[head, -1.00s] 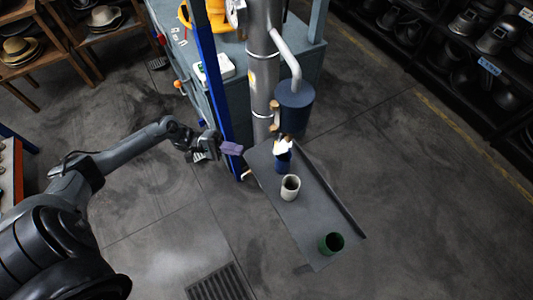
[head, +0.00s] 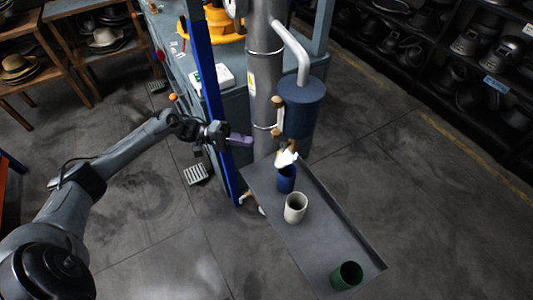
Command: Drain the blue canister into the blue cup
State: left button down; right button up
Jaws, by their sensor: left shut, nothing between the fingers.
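The blue canister (head: 302,107) hangs beside the silver pipe, joined to it by a bent pipe. Brass-coloured fittings (head: 277,117) sit on its left side. The blue cup (head: 286,181) stands upright on the grey shelf (head: 330,227), below the canister. A small whitish shape (head: 286,158) shows between canister and cup, just over the cup's rim; I cannot tell what it is. My left gripper (head: 247,139), with purple fingers, is shut and empty, left of the fittings and apparently apart from them. My right gripper is out of view.
A white cup (head: 295,208) and a green cup (head: 346,275) stand on the same shelf, nearer the front. A blue upright post (head: 209,100) stands close to my left wrist. The floor right of the shelf is clear.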

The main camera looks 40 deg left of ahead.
aim_at(281, 157)
pick_arm(q)
jog(key=w+d+b, duration=0.1)
jog(key=d, duration=0.7)
jog(key=shift+d, duration=0.1)
jog(key=shift+d+h+p, duration=0.15)
jog(key=shift+h+p, duration=0.15)
jog(key=shift+p, duration=0.25)
